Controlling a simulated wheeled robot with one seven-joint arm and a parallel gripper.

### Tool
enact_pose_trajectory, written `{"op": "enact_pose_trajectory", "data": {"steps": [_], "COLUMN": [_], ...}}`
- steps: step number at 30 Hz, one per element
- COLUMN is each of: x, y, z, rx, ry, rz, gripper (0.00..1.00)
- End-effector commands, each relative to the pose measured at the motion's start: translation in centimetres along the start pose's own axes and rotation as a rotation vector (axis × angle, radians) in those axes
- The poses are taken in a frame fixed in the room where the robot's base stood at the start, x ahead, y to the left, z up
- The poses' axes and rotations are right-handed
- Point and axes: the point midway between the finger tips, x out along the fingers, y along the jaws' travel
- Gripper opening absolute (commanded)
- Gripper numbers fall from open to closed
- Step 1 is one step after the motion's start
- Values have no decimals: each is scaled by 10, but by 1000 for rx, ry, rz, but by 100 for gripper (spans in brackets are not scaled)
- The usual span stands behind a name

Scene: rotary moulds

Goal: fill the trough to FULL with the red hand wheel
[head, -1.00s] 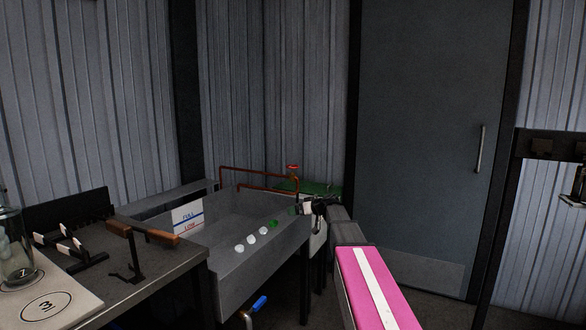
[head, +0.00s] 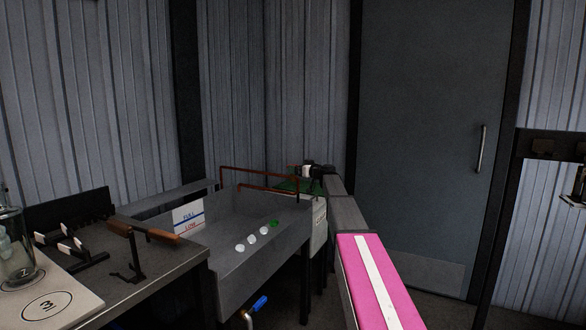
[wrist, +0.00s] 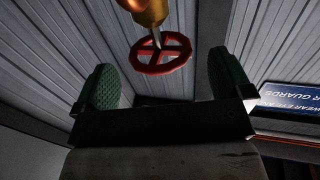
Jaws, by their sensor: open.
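The red hand wheel (wrist: 161,54) shows in the wrist view on a brass valve stem, between and beyond my fingertips. My gripper (wrist: 165,78) is open, its green pads apart on either side of the wheel, and I see no contact. In the head view my gripper (head: 308,170) is at the back right corner of the trough and hides the wheel. The grey trough (head: 240,262) stands in the middle, and I make out no water in it. Its level sign (head: 188,217) has a blue FULL line above a red LOW line.
A copper pipe (head: 258,172) runs behind the trough. A row of round lamps on the trough front has its rightmost one green (head: 274,223). A blue-handled lever (head: 257,306) sits below the trough. A bench (head: 185,258) with tools stands left; a grey door (head: 425,150) is behind.

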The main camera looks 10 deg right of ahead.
Motion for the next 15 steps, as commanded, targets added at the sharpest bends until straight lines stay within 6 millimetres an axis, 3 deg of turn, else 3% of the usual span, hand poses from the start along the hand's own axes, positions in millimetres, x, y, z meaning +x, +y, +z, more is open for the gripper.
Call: {"op": "enact_pose_trajectory", "data": {"steps": [1,6,15], "x": [12,34,40], "y": [2,1,0], "z": [0,0,0], "rx": [0,0,0], "ry": [0,0,-1], "rz": [-1,0,1], "gripper": [97,97,97]}}
